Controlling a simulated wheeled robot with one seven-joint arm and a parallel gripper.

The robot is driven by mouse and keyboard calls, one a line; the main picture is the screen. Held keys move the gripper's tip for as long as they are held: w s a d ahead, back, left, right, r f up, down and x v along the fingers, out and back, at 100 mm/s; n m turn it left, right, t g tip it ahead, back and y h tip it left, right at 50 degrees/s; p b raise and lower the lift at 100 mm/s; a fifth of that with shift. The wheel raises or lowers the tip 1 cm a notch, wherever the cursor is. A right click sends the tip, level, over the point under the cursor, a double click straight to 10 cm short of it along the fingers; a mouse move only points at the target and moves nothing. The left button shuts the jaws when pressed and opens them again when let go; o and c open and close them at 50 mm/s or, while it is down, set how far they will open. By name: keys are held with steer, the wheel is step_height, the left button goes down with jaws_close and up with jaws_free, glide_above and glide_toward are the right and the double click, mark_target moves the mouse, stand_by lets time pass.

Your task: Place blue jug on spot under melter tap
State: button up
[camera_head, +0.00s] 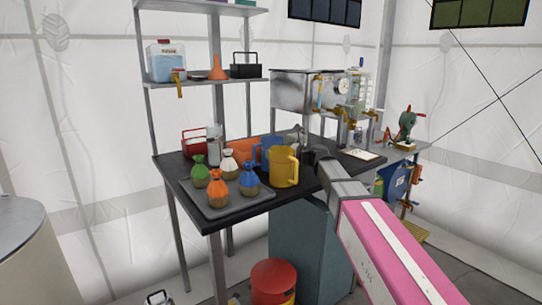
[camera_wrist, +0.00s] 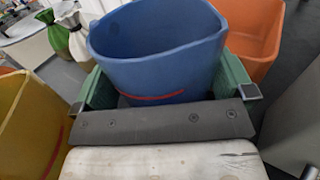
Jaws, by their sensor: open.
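The blue jug (camera_head: 268,148) stands on the dark bench, partly hidden behind the yellow jug (camera_head: 284,168). My gripper (camera_head: 308,154) is low over the bench, just right of the jugs. In the wrist view, the blue jug (camera_wrist: 155,55) fills the space between the green fingers of my gripper (camera_wrist: 168,88), which are open on either side of it. Whether they touch it I cannot tell. The melter (camera_head: 304,92) is a metal box with a gauge at the bench's back right. A pale flat plate (camera_head: 362,154) lies below its right side; I cannot make out a marked spot.
The yellow jug is close on the left in the wrist view (camera_wrist: 30,125), and an orange bin (camera_wrist: 258,35) close on the right. A red bucket (camera_head: 273,283) stands below.

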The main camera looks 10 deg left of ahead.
steer(key=shift+a, duration=0.3)
steer(key=c, duration=0.7)
